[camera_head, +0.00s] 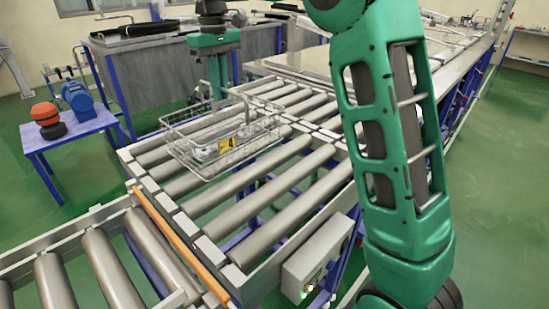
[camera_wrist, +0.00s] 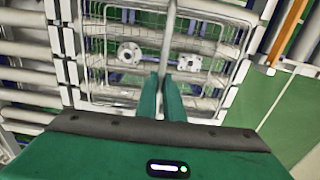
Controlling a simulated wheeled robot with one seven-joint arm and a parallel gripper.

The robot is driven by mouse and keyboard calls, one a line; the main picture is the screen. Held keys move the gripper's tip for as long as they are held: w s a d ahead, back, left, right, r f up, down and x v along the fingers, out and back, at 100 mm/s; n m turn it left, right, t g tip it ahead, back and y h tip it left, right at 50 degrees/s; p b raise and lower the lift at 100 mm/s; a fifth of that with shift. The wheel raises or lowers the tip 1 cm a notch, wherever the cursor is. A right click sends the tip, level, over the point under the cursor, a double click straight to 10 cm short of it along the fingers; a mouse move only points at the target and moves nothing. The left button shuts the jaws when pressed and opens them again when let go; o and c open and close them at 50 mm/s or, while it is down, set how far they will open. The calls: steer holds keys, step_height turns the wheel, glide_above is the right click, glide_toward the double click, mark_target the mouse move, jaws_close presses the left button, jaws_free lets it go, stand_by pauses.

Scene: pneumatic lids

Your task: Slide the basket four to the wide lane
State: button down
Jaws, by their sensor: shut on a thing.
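A wire basket (camera_head: 202,153) sits on the roller conveyor (camera_head: 262,201), toward its far left side. Metal parts lie inside it. In the wrist view the basket (camera_wrist: 95,75) fills the upper middle, with a round-ended metal part (camera_wrist: 131,53) in it. My gripper (camera_head: 222,99) comes down from above at the basket's far edge. In the wrist view the green fingers of my gripper (camera_wrist: 161,82) are close together on the basket's handle bar, which runs upward between them. The fingertips are partly hidden by the bar. No lane label is readable.
An orange bar (camera_head: 178,245) crosses between this conveyor and the lower rollers (camera_head: 108,270) at the front left. A grey control box (camera_head: 312,262) hangs on the near side. A blue table (camera_head: 70,133) stands left. Free rollers lie nearer than the basket.

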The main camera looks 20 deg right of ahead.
steer(key=shift+w+a, duration=0.3)
steer(key=shift+w, duration=0.5)
steer(key=shift+w+a, duration=0.35)
steer(key=shift+w, duration=0.4)
steer(key=shift+w+a, duration=0.3)
steer(key=shift+w, duration=0.5)
steer(key=c, duration=1.8)
jaws_free()
steer(key=shift+r, duration=4)
steer(key=f, duration=0.8)
steer(key=shift+s+d, duration=0.2)
steer(key=shift+s, duration=0.2)
steer(key=s+d, duration=0.3)
steer(key=s, duration=0.4)
steer(key=s+d, duration=0.3)
steer(key=s, duration=0.4)
steer(key=s+d, duration=0.3)
steer(key=s, duration=0.4)
steer(key=shift+s, duration=0.15)
